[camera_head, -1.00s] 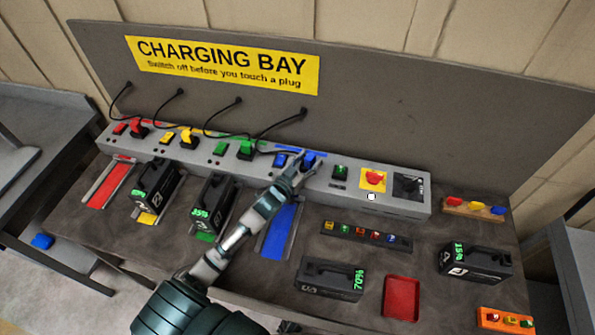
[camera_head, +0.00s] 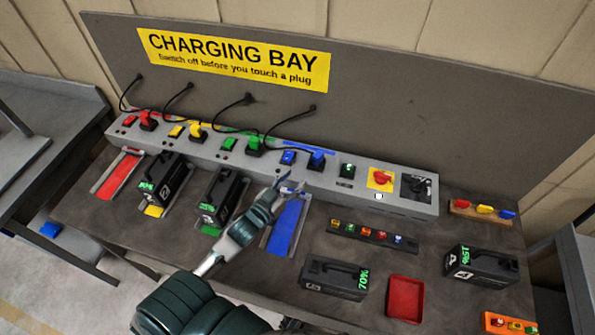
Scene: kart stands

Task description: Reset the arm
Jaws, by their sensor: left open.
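My left arm comes in from the bottom left. Its gripper (camera_head: 289,186) is open and empty, just in front of the charging strip (camera_head: 225,159) and over the top end of the blue slot (camera_head: 285,223). It is apart from the blue plug (camera_head: 317,159), which sits in the strip beside the blue switch (camera_head: 288,157). My right gripper is not in view.
Two batteries stand in slots (camera_head: 163,180) (camera_head: 220,195) left of my arm. The red slot (camera_head: 118,174) is empty.

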